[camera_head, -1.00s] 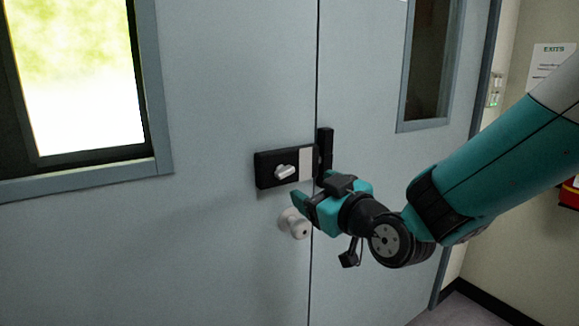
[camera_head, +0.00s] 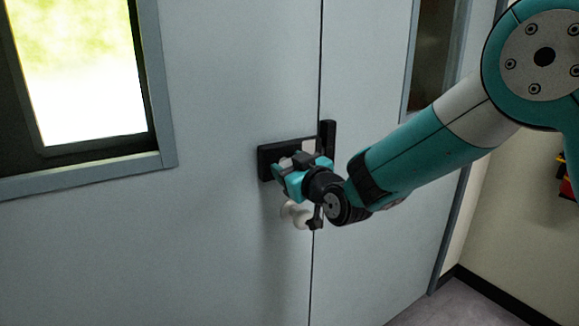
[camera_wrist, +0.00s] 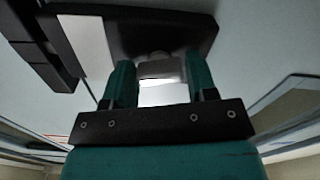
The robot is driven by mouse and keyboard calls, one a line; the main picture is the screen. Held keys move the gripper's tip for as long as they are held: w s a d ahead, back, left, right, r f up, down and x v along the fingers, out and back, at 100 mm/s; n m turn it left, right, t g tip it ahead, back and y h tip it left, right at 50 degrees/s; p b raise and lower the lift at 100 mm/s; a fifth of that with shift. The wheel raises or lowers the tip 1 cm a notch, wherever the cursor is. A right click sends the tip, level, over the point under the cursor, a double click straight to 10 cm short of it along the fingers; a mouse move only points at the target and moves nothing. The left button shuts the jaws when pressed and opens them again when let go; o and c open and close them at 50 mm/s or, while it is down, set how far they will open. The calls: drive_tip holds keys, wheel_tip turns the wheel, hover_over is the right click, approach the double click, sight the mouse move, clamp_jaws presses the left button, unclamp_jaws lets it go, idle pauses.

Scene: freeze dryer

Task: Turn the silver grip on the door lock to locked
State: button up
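The door lock is a black box (camera_head: 268,163) on the grey door, at the middle of the head view. My gripper (camera_head: 288,172) is right at the box and covers most of its front. In the wrist view, the black lock plate (camera_wrist: 140,35) lies ahead, and the silver grip (camera_wrist: 160,67) sits between my two teal fingertips. The fingers are spread, one on each side of the grip. I cannot tell whether either finger touches it. In the head view the grip is mostly hidden by my gripper.
A pale round door knob (camera_head: 293,214) sits just below the lock, close under my gripper. A black upright catch (camera_head: 328,138) stands right of the lock, by the door seam. A window (camera_head: 75,70) is at the left. The door surface is otherwise flat and clear.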

drive_tip(key=c, duration=0.5)
drive_tip(key=shift+f+m+b, duration=0.25)
drive_tip(key=shift+m+b, duration=0.55)
drive_tip(key=shift+b, duration=0.2)
drive_tip(key=shift+r+m+b, duration=0.25)
drive_tip(key=shift+m+b, duration=0.2)
drive_tip(key=shift+m, duration=0.45)
drive_tip(key=o, duration=0.9)
drive_tip(key=shift+o, duration=0.2)
drive_tip(key=shift+s, duration=0.1)
drive_tip(key=b+v, duration=0.3)
drive_tip(key=v, duration=1.4)
drive_tip(key=shift+d, duration=0.2)
